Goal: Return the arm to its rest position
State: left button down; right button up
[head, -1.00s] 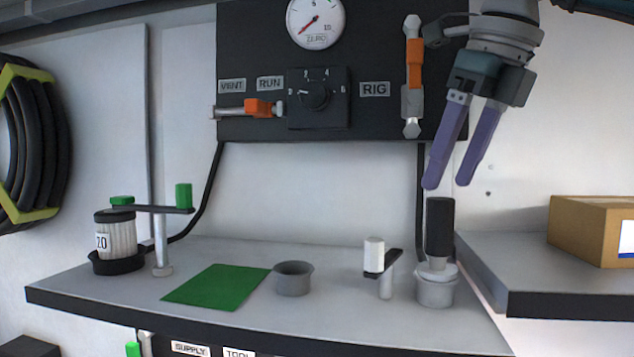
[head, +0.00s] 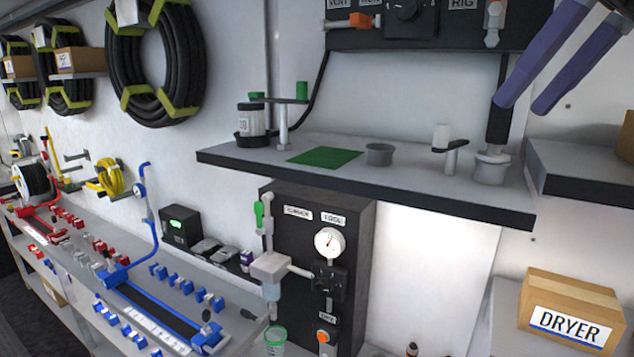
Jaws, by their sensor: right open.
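My right gripper (head: 522,106) is at the upper right of the head view. Its two purple fingers are apart, with nothing between them. They hang in front of the white wall, close to the black-handled tool (head: 499,124) in the picture. That tool stands upright in a grey cup (head: 490,168) at the right end of the shelf (head: 350,179). The rest of the right arm is cut off by the top edge. My left gripper is not in view.
The shelf also holds a white jar (head: 251,120), a green-knobbed clamp post (head: 283,130), a green mat (head: 325,157), an empty grey cup (head: 380,154) and a white-knobbed clamp (head: 442,139). A DRYER box (head: 571,312) is lower right. A workbench with blue and red fittings runs left.

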jog(key=s+a+r+y, duration=0.1)
jog(key=s+a+y, duration=0.2)
jog(key=a+y, duration=1.15)
jog(key=s+a+r+m+t, duration=0.1)
jog(key=a+r+m+t, duration=0.4)
jog(key=a+r+m, duration=0.15)
jog(key=d+f+m+t+h, duration=0.4)
jog(key=d+f+m+h, duration=0.4)
jog(key=m, duration=0.5)
jog(key=d+f+m+t+h, duration=0.4)
jog(key=d+f+m+h, duration=0.2)
jog(key=m+h, duration=0.45)
jog(key=s+d+f+m+g, duration=0.4)
jog(key=s+f+m+g, duration=0.25)
jog(key=f, duration=0.45)
jog(key=s+f+m+g, duration=0.1)
jog(key=s+f+g, duration=0.3)
jog(key=s, duration=0.4)
jog(key=s+f+g, duration=0.3)
jog(key=s+f, duration=0.2)
jog(key=s, duration=0.4)
jog(key=shift+s+a+f+m+g, duration=0.15)
jog(key=shift+s+a+m+g, duration=0.1)
jog(key=shift+s+m+g, duration=0.1)
